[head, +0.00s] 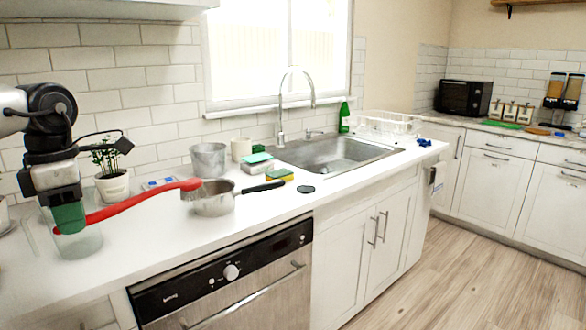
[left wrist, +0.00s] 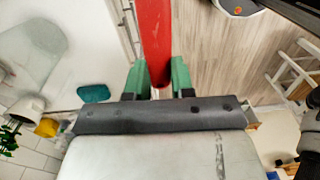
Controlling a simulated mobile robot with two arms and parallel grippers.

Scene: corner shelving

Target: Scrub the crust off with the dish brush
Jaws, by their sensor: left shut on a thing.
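My left gripper (head: 68,218) is shut on the handle of the red dish brush (head: 130,206) at the left of the counter. In the left wrist view the red handle (left wrist: 155,40) lies between the green fingertips (left wrist: 158,80). The brush reaches right, and its head is at the left rim of a metal saucepan (head: 214,205) with a black handle pointing right. I cannot tell whether the bristles touch the inside of the pan. No crust can be made out at this size. My right gripper is not in view.
A clear glass container (head: 82,243) stands at my left gripper. A potted plant (head: 111,183), metal pot (head: 208,160), white cup (head: 241,149) and sponges (head: 280,175) stand behind or beside the pan. The sink (head: 335,152) is right. The counter front is clear.

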